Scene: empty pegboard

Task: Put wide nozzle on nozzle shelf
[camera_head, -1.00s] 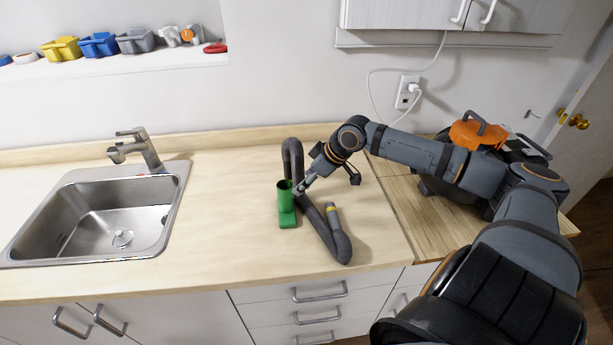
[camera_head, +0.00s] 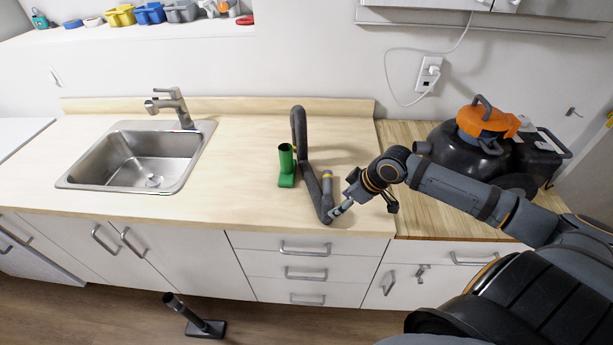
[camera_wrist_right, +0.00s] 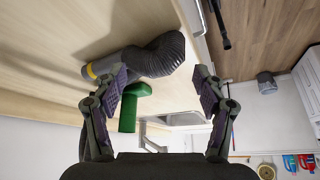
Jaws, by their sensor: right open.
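A green piece (camera_head: 286,166), an upright tube on a flat foot, stands on the counter beside a dark ribbed hose (camera_head: 312,178). A black tube with a flat, wide foot (camera_head: 195,318) stands on the floor in front of the cabinets. I cannot tell for certain which one is the wide nozzle. My right gripper (camera_head: 346,206) is open at the hose's near bend. In the right wrist view, the hose (camera_wrist_right: 155,57) lies close by, beyond the open fingers, and the green piece (camera_wrist_right: 130,106) shows behind it. My left gripper is out of view.
A wall shelf (camera_head: 130,36) at the upper left holds yellow, blue and grey bins; I cannot tell whether it is the nozzle shelf. A sink (camera_head: 140,158) is at the left. An orange-and-black vacuum (camera_head: 485,130) stands at the right.

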